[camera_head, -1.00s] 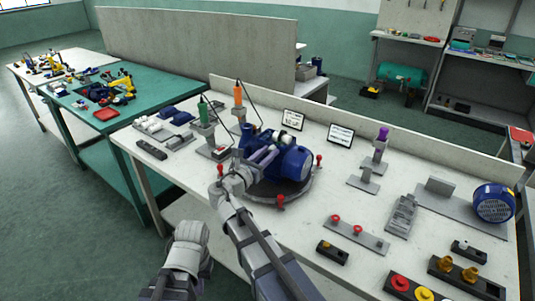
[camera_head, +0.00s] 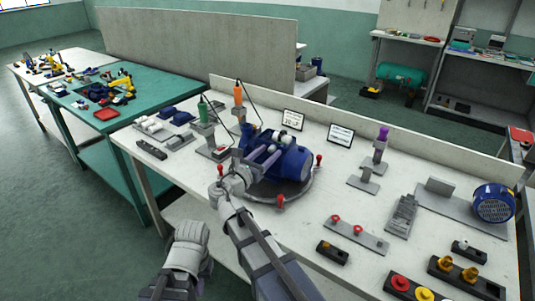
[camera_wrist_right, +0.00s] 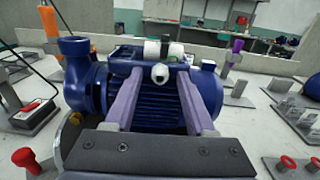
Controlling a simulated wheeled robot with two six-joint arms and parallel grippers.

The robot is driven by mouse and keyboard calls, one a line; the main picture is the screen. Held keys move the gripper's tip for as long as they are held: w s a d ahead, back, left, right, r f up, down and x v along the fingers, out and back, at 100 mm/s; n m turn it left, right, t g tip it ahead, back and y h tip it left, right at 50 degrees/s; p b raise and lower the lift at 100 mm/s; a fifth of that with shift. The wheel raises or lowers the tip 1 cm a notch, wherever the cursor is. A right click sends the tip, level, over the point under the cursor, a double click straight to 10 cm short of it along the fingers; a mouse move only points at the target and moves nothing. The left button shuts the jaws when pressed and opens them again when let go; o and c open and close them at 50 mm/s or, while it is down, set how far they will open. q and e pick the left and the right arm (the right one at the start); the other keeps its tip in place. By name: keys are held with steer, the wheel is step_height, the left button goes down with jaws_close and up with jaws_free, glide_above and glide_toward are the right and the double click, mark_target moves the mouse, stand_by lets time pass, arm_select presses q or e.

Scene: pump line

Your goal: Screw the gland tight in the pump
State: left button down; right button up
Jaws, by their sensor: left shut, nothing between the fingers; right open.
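The blue pump (camera_head: 292,162) stands on a round plate (camera_head: 302,193) on the bench. In the right wrist view, its finned body (camera_wrist_right: 155,105) and open port (camera_wrist_right: 75,46) show. A white piece with a round end, apparently the gland (camera_wrist_right: 160,74), sits at the pump's top box, facing the camera. My right gripper (camera_wrist_right: 157,82) is open, its two lilac fingers reaching over the pump on either side of the white round end. I cannot tell whether they touch it. In the head view, my left gripper (camera_head: 190,234) is shut and empty, low in front of the bench, away from the pump.
Red knobs (camera_head: 281,201) stand around the plate. Green (camera_head: 203,112) and orange (camera_head: 238,95) corded tools stand behind left.

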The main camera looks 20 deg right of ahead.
steer(key=shift+n, duration=1.7)
steer(key=n, duration=0.3)
steer(key=shift+c, duration=0.2)
jaws_close()
steer(key=shift+m, duration=1.6)
